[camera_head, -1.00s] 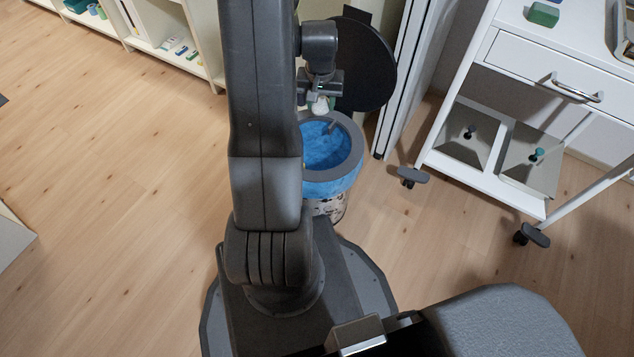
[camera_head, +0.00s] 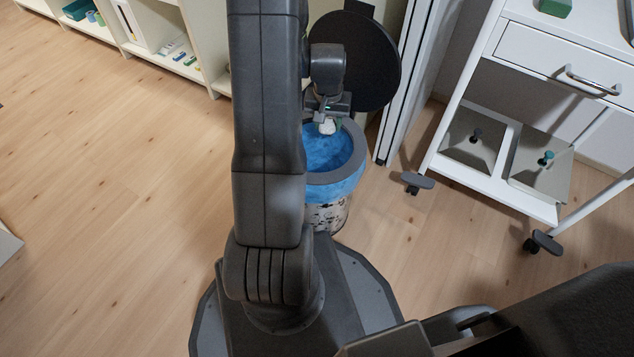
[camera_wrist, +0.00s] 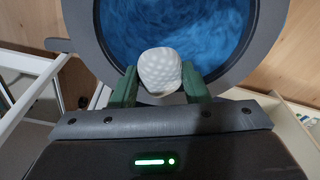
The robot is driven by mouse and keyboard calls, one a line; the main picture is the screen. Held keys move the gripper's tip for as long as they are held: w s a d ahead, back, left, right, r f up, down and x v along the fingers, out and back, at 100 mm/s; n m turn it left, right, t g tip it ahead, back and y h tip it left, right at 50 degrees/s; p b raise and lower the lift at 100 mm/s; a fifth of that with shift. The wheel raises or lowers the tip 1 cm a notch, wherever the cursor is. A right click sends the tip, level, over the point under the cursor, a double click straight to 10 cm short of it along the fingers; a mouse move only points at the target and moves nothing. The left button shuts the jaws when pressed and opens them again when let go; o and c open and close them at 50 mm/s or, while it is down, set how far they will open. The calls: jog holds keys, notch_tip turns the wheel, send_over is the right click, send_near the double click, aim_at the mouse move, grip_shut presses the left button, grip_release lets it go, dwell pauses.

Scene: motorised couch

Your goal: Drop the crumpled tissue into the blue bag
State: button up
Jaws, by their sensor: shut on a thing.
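The crumpled tissue (camera_wrist: 160,70) is a small white dimpled lump in the wrist view. My gripper (camera_wrist: 160,88) is shut on it, with a green finger on each side. In the head view my gripper (camera_head: 327,122) and the tissue (camera_head: 327,128) appear over the far part of the bin's opening. The blue bag (camera_head: 325,150) lines a bin with a grey rim and a speckled body. In the wrist view the blue bag (camera_wrist: 175,28) fills the round opening beyond the tissue. My arm hides the bin's left side in the head view.
A black round lid (camera_head: 360,60) stands raised behind the bin. A white trolley (camera_head: 500,190) on castors stands at the right. White shelves (camera_head: 150,30) line the upper left. The wooden floor (camera_head: 110,190) at the left is clear.

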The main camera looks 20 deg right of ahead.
jog(key=o, duration=1)
jog(key=shift+r, duration=0.1)
jog(key=r+p, duration=0.1)
jog(key=r, duration=0.3)
jog(key=s+r+p, duration=0.1)
jog(key=r+p, duration=0.1)
jog(key=r, duration=0.3)
jog(key=r+p, duration=0.2)
jog(key=r, duration=0.2)
jog(key=shift+s+a+r, duration=0.25)
jog(key=shift+a, duration=0.1)
jog(key=shift+f, duration=0.1)
jog(key=f+b, duration=0.1)
jog(key=f, duration=0.3)
jog(key=w+f+b, duration=0.1)
jog(key=f+b, duration=0.1)
jog(key=f, duration=0.3)
jog(key=f+b, duration=0.2)
jog(key=f, duration=0.2)
jog(key=shift+w+d+f, duration=0.2)
jog(key=shift+d, duration=0.15)
jog(key=shift+w+r+p, duration=0.1)
jog(key=shift+r+p, duration=0.15)
jog(key=shift+p, duration=0.1)
jog(key=shift+r+p, duration=1.2)
jog(key=shift+r, duration=0.45)
